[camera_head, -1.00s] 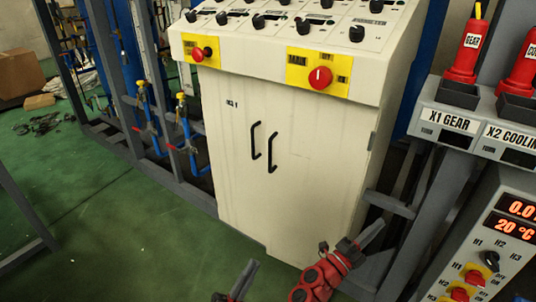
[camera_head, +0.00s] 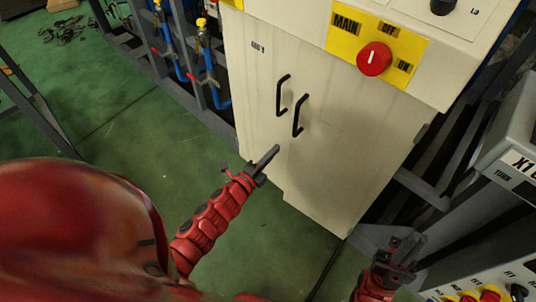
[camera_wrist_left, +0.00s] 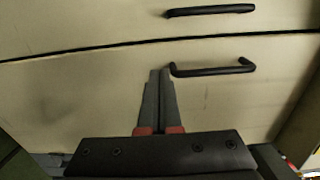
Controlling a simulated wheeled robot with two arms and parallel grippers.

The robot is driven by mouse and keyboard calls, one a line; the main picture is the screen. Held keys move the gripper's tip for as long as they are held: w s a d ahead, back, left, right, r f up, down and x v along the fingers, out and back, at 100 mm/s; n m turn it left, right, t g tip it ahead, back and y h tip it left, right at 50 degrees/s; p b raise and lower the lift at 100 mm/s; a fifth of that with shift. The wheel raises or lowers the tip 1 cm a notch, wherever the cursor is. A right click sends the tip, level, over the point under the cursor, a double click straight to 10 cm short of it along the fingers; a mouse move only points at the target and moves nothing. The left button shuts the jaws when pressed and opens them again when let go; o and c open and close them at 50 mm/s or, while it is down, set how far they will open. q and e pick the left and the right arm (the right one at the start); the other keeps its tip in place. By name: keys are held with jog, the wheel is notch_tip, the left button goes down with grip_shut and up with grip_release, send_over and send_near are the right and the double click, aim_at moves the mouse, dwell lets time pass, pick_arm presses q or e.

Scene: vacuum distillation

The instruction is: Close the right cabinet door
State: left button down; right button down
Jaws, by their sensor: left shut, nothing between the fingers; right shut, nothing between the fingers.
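The cream cabinet's right door (camera_head: 345,140) looks flush with the left door (camera_head: 255,100), with a thin seam between them. The right door's black handle (camera_head: 298,116) stands beside the left door's handle (camera_head: 283,95). My left gripper (camera_head: 270,155) is shut and empty, in front of the doors and below the handles. In the left wrist view my left gripper's fingertips (camera_wrist_left: 160,72) are together beside the end of the lower handle (camera_wrist_left: 212,68); I cannot tell whether they touch. My right gripper (camera_head: 408,250) is shut and empty, at the lower right of the cabinet.
The cabinet's panel carries a red MAIN knob (camera_head: 374,58) above the right door. Grey metal frame (camera_head: 430,185) and an instrument box (camera_head: 520,165) stand to the right. Blue pipes with valves (camera_head: 205,60) stand to the left. Green floor (camera_head: 120,125) is open at the left.

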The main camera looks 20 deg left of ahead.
pick_arm(q)
jog(key=x, duration=0.8)
jog(key=shift+w, duration=0.35)
jog(key=shift+d, duration=0.1)
